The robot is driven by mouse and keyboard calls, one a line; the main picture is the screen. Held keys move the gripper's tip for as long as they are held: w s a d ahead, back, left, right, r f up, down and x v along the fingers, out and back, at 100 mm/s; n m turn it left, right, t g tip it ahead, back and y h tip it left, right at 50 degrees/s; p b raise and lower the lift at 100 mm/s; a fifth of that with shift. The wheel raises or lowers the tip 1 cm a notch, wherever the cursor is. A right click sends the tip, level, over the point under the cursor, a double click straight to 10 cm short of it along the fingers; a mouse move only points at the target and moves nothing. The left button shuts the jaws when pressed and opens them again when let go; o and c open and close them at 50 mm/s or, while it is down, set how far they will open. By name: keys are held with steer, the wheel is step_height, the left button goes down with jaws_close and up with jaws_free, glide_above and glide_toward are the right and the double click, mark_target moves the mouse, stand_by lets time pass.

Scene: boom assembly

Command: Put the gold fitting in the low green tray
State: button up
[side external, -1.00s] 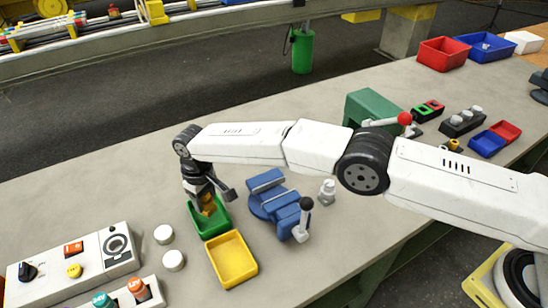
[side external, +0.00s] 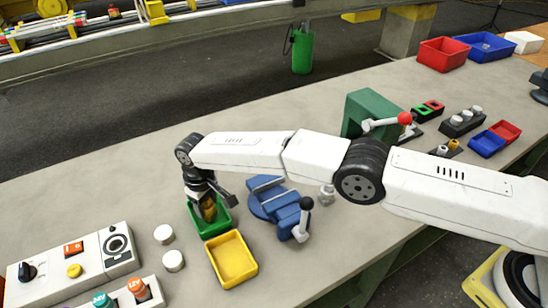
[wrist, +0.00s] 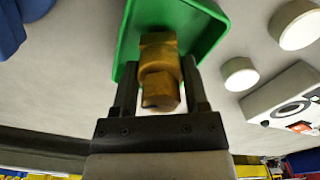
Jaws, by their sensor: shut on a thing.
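The gold fitting (wrist: 159,68) is a brass, hex-sided piece held between the two dark fingers of my gripper (wrist: 160,85) in the wrist view. The low green tray (side external: 219,226) lies on the bench, and my gripper (side external: 207,207) is over it in the side view. The fitting (side external: 209,212) shows between the fingers, at or inside the tray's opening. I cannot tell whether it touches the tray floor. The green tray also shows behind the fitting in the wrist view (wrist: 205,22).
A yellow tray (side external: 232,259) stands beside the green tray at the front. A blue vise (side external: 277,203) stands close on the right. Two white round knobs (side external: 168,248) and a control box (side external: 75,262) are to the left. The bench behind the tray is clear.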

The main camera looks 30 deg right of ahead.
steer(key=shift+f, duration=0.1)
steer(key=o, duration=1.3)
steer(key=shift+f, duration=0.1)
steer(key=shift+r, duration=4.55)
